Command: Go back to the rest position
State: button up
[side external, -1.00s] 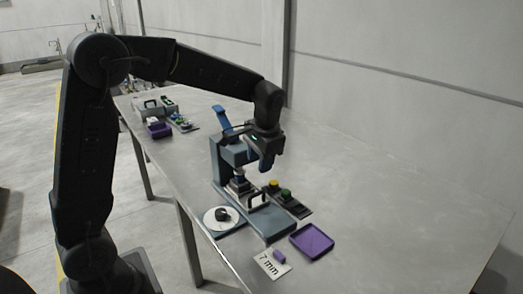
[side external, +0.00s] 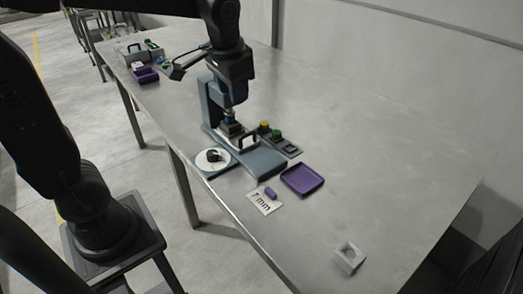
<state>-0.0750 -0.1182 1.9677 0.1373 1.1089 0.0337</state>
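My gripper (side external: 233,72) hangs from the wrist in front of the top of the blue-grey press (side external: 209,105). The fingers are not clear against the press, so I cannot tell whether it is open or shut, or whether it touches the press. A dark lever-like part (side external: 188,64) sticks out to the left of the gripper; I cannot tell what it belongs to.
A white disc (side external: 203,162) with a black knob lies beside the press. A button panel (side external: 290,148), an empty purple tray (side external: 303,180), a "7 mm" card (side external: 262,205) with a purple piece (side external: 270,193) and a white block (side external: 349,257) sit on the table (side external: 400,150). The right side is mostly clear.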

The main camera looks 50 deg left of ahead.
jog(key=s+d+t, duration=0.1)
jog(key=s+d, duration=0.1)
jog(key=s, duration=0.4)
jog(key=s+d+f+t+h, duration=0.1)
jog(key=s+d+t, duration=0.1)
jog(key=s, duration=0.5)
jog(key=shift+s+d+f+t+h, duration=0.2)
jog(key=shift+d+t+h, duration=0.1)
jog(key=shift+d, duration=0.05)
dwell(0.8)
